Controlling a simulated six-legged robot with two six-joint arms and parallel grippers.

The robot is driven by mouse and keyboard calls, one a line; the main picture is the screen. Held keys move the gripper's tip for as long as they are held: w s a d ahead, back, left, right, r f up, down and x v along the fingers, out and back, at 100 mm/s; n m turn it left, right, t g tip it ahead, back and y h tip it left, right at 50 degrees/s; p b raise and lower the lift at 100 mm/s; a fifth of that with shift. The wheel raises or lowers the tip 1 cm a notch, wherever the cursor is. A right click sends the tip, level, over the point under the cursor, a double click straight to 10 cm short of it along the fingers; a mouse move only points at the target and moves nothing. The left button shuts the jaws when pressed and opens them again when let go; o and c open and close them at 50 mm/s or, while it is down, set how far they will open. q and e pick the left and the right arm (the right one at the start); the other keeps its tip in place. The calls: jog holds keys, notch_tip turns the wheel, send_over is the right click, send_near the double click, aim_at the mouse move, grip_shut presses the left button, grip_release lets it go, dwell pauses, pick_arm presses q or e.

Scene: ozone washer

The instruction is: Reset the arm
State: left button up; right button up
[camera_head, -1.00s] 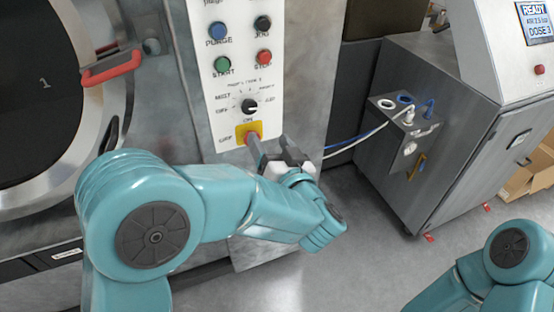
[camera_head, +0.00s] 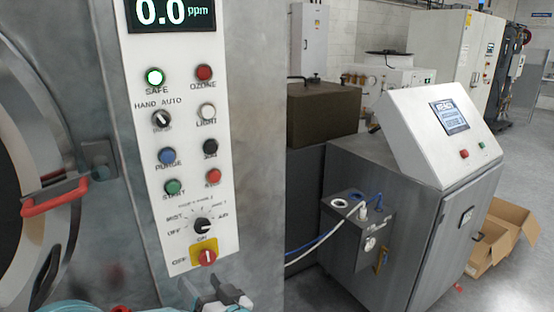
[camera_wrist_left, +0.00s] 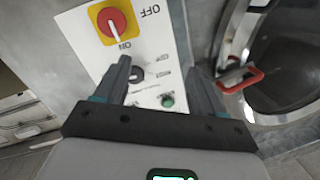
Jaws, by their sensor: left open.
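My left gripper (camera_head: 207,288) shows at the bottom edge of the head view, just below the washer's control panel (camera_head: 226,178). It is open with nothing between its fingers. In the left wrist view its two spread fingers (camera_wrist_left: 160,75) point towards the panel, which appears upside down. The red knob on its yellow plate (camera_head: 206,257) is the panel's lowest control, a little above the gripper. It also shows in the wrist view (camera_wrist_left: 113,22), beyond the left finger. Most of my left arm is out of the head view. My right gripper is not in view.
The washer door's red handle (camera_head: 54,195) sticks out at the left. A grey cabinet (camera_head: 400,215) with a sloped screen console (camera_head: 428,125) stands to the right, with hoses at its connector box (camera_head: 357,225). An open cardboard box (camera_head: 498,235) lies beyond. Floor shows at bottom right.

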pick_arm(q)
jog(key=s+a+f+m+g+h, duration=0.25)
jog(key=a+f, duration=0.25)
jog(key=f, duration=0.8)
jog(key=s+a+f+m+g+h, duration=0.15)
jog(key=a+f+h, duration=0.25)
jog(key=f, duration=1)
jog(key=s+d+f+n+g+h, duration=0.1)
jog(key=s+d+f+g+h, duration=0.1)
jog(key=s, duration=0.4)
jog(key=s+d+f+g+h, duration=0.3)
jog(key=s+d+f+h, duration=0.1)
jog(key=s+d, duration=0.2)
jog(key=s+d+f+n+g+h, duration=0.1)
jog(key=s+d+f+g+h, duration=0.1)
jog(key=s+d, duration=0.3)
jog(key=s+g+h, duration=0.1)
jog(key=s, duration=0.2)
jog(key=shift+s+f+n, duration=0.15)
jog(key=shift+f+n, duration=0.15)
jog(key=shift+f, duration=0.1)
